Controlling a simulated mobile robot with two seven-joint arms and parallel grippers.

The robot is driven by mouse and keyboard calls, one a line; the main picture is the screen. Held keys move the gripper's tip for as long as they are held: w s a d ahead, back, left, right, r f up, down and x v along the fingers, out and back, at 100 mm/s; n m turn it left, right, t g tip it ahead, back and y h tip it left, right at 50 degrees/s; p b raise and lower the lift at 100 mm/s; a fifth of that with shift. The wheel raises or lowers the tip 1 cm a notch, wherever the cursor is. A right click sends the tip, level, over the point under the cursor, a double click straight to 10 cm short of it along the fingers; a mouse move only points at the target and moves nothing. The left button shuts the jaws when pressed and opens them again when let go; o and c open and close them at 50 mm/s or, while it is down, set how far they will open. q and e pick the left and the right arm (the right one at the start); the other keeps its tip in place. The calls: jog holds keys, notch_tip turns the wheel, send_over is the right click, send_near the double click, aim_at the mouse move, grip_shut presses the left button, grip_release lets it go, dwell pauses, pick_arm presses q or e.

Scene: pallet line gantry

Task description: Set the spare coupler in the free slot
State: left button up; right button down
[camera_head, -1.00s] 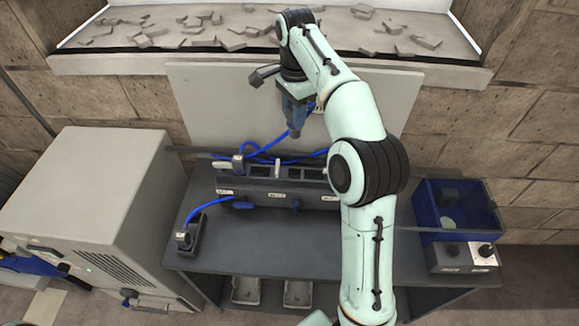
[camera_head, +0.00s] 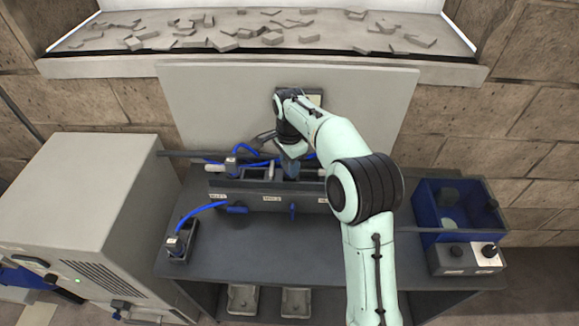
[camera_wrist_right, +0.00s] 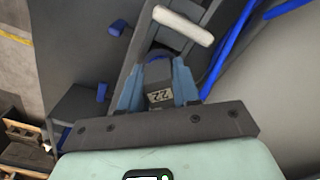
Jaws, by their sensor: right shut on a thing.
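My right gripper (camera_head: 291,172) is low over the dark slotted rack (camera_head: 225,189), near its middle. In the right wrist view the blue fingers (camera_wrist_right: 158,92) are shut on a dark coupler (camera_wrist_right: 158,75) with a pale label. The coupler's lower end is hidden, so I cannot tell how far it is into a slot. Another coupler (camera_head: 233,165) with a blue cable stands at the rack's left end. A white peg (camera_head: 271,169) stands just left of the gripper; a white bar also shows in the wrist view (camera_wrist_right: 183,25). My left gripper is out of view.
A holder with a cabled plug (camera_head: 177,246) sits at the table's left front. A blue bin (camera_head: 430,205) and a button box (camera_head: 466,258) are at the right. A grey cabinet (camera_head: 70,195) stands left. A pale panel (camera_head: 200,105) rises behind. The tabletop (camera_head: 270,250) before the rack is clear.

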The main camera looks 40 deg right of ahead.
jog(key=shift+f, duration=0.25)
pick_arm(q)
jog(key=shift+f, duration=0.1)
pick_arm(e)
jog(key=shift+f, duration=0.15)
jog(key=c, duration=0.8)
grip_release()
notch_tip(320, 180, up, 12)
jog(key=shift+w+r+p, duration=0.1)
jog(key=shift+r+p, duration=0.05)
jog(key=shift+p, duration=1.1)
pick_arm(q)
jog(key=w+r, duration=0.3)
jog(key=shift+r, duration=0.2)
